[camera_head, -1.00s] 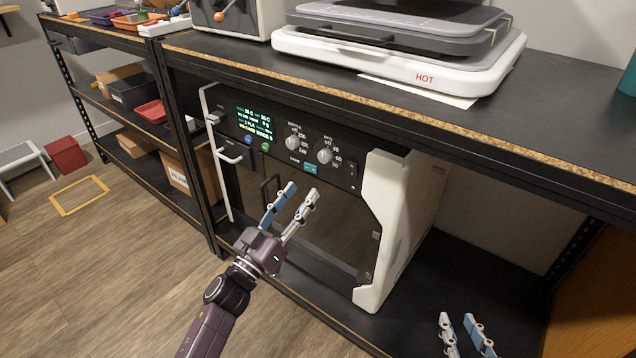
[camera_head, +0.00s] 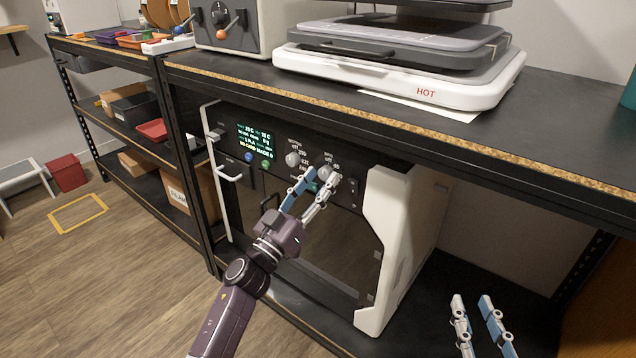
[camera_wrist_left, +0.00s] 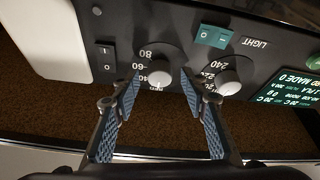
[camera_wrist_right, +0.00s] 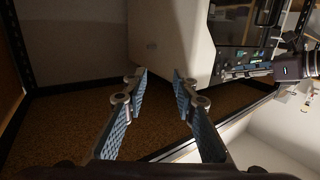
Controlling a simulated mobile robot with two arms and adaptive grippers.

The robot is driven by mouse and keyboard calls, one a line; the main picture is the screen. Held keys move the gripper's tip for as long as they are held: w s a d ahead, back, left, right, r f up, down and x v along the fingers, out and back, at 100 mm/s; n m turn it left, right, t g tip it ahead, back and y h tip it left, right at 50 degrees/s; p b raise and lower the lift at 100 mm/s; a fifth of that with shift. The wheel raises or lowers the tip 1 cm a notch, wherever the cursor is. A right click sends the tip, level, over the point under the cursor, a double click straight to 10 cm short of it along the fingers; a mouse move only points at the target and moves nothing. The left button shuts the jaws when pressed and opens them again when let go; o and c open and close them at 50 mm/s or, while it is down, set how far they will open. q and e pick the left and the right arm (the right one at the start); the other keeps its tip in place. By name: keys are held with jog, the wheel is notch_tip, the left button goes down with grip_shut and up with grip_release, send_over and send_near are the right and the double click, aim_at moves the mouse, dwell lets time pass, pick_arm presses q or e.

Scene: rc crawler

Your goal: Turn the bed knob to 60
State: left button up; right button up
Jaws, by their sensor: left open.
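The bed knob (camera_head: 325,171) is the right-hand of two pale round knobs on the printer's black front panel. In the left wrist view the knob (camera_wrist_left: 159,74) has a scale with 40, 60 and 80 beside it; its exact setting is too small to tell. My left gripper (camera_head: 322,180) is open in front of the panel. In the left wrist view its fingertips (camera_wrist_left: 160,82) stand on either side of the knob, with gaps visible. My right gripper (camera_head: 472,301) is open and empty at the lower right, also seen in the right wrist view (camera_wrist_right: 160,77).
The other knob (camera_head: 292,159) with a 200s scale sits close beside the left gripper. A lit display (camera_head: 256,137) and a teal light switch (camera_wrist_left: 213,36) are on the same panel. The shelf board (camera_head: 300,92) overhangs the printer. A white HOT device (camera_head: 450,93) stands on top.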

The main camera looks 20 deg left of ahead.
pick_arm(q)
jog(key=shift+c, duration=0.7)
grip_shut()
